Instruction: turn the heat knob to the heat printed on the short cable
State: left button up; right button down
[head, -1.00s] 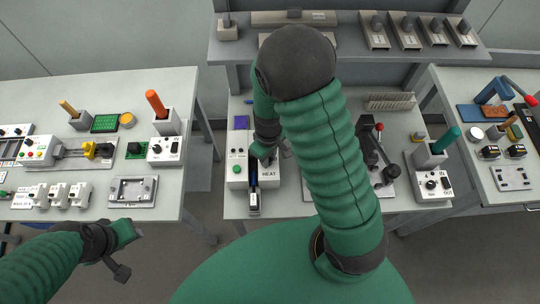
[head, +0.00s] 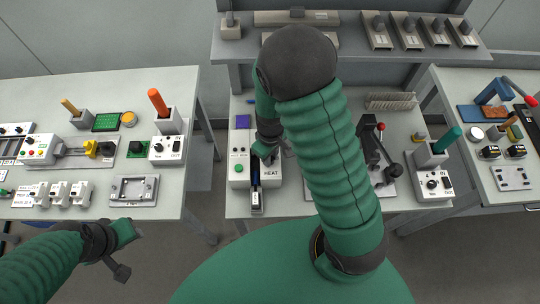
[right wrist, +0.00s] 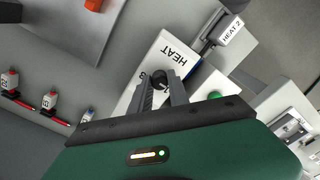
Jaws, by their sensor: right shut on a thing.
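The white control box (head: 240,170) with the word HEAT on its face stands on the middle table. My right gripper (right wrist: 160,84) is over its face, with its two fingers shut on the dark heat knob (right wrist: 160,79). My arm and gripper (head: 264,150) hide the knob in the head view. The short cable's white tag (right wrist: 231,31) reads HEAT 2 in the right wrist view. In the head view the tag (head: 257,203) is at the box's front edge. My left gripper (head: 120,262) is over the floor gap at lower left; its jaws are unclear.
A dark lever tool with a red knob (head: 380,127) stands to the right, partly behind my right arm. Side tables (head: 90,85) hold other devices.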

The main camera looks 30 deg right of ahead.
dwell(0.4)
jog(key=c, duration=1.3)
grip_release()
jog(key=shift+o, duration=0.2)
jog(key=shift+r, duration=0.1)
notch_tip(320, 180, up, 17)
jog(key=shift+f, duration=0.2)
